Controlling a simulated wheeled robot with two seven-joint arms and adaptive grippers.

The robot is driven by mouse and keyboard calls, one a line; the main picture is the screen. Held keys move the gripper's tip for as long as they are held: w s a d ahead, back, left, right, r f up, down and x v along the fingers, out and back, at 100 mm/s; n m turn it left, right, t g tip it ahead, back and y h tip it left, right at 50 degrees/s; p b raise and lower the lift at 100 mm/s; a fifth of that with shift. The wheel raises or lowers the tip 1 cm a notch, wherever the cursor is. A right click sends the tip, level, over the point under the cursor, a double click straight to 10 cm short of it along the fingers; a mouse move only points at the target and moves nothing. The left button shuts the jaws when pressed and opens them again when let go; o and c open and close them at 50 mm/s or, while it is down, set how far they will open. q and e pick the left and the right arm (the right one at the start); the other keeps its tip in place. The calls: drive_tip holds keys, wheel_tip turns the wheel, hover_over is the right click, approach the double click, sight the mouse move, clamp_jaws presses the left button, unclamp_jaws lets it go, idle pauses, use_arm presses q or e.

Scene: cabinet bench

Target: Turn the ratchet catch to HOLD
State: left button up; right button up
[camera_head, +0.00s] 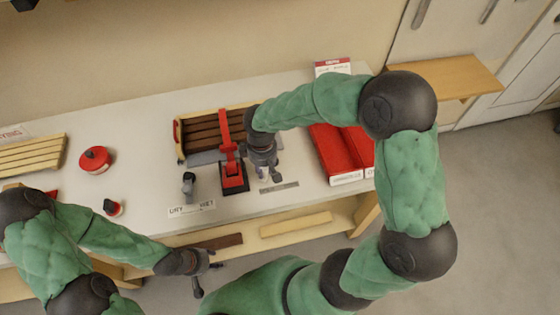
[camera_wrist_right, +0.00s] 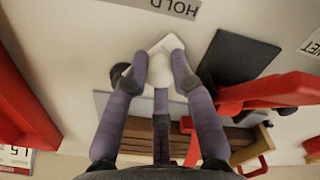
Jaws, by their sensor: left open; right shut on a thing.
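My right gripper (camera_head: 262,170) is over the bench beside the red lever press (camera_head: 233,178). In the right wrist view its fingers (camera_wrist_right: 160,65) are closed around a small pale, angular piece (camera_wrist_right: 165,45), which looks like the ratchet catch. The fingers hide much of it, so its exact direction cannot be told. A grey plate marked HOLD (camera_wrist_right: 170,5) lies just beyond the piece; it also shows in the head view (camera_head: 279,187). My left gripper (camera_head: 207,275) is open and empty in front of the bench.
A slatted wooden box (camera_head: 182,145) stands behind the press, under its red arm. A grey knob (camera_head: 189,184) stands by a white label (camera_head: 191,208). Red bins (camera_head: 330,150) are at the right. A red round pot (camera_head: 95,160) and a wooden rack (camera_head: 35,155) are at the left.

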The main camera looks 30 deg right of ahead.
drive_tip(key=o, duration=0.8)
drive_tip(key=shift+r, duration=0.1)
wheel_tip(320, 180, up, 9)
drive_tip(key=p, duration=0.7)
idle(0.3)
